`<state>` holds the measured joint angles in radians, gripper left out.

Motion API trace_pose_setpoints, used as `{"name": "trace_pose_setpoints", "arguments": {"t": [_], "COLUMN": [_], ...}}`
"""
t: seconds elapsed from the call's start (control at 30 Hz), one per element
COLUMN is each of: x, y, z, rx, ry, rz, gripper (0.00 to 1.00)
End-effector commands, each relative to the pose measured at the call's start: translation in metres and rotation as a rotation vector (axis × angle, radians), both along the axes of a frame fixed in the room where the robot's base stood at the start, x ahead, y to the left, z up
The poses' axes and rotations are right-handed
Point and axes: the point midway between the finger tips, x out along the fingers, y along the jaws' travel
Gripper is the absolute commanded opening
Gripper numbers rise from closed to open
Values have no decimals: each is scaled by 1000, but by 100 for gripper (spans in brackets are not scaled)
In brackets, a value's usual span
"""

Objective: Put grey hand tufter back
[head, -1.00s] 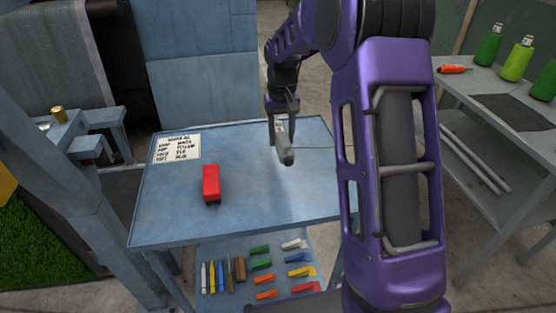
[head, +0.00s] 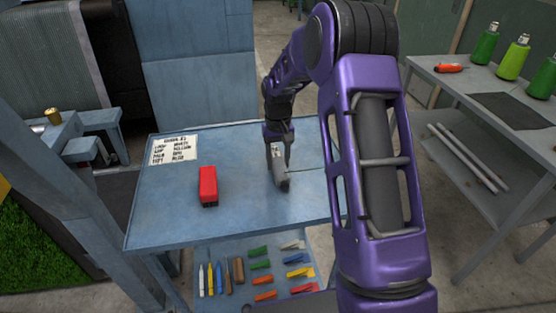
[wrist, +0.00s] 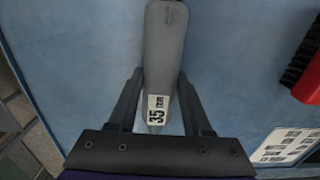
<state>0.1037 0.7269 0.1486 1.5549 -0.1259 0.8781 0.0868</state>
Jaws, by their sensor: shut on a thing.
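The grey hand tufter (head: 280,179) is in my gripper (head: 279,152), over the middle of the blue table (head: 245,215). In the wrist view the tufter (wrist: 163,50) is a long grey body with a white "35 mm" label, between the two dark fingers of my gripper (wrist: 158,95). The fingers are shut on it near the labelled end. In the head view it tilts towards the near edge. I cannot tell whether it touches the tabletop.
Several coloured tools lie on a lower shelf (head: 240,262). At right, a grey bench holds green bottles (head: 513,60) and an orange-red tool (head: 449,68). The table's right front is clear.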

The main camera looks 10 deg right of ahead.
Motion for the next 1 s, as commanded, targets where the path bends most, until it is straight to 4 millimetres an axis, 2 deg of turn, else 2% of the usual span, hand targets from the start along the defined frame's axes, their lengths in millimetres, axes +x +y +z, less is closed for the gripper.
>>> {"name": "trace_pose_setpoints", "arguments": {"t": [0.23,0.27,0.4,0.77,0.87,1.0], "x": [1,0,0,0,1,2], "y": [0,0,0,0,0,0], "z": [-2,-2,-2,4,16,45], "rx": [0,0,0,0,0,0], "ry": [-2,-1,0,-1,-4,-5], "rz": [0,0,0,-1,-1,-2], "gripper": [0,55,80,80,80,80]}}
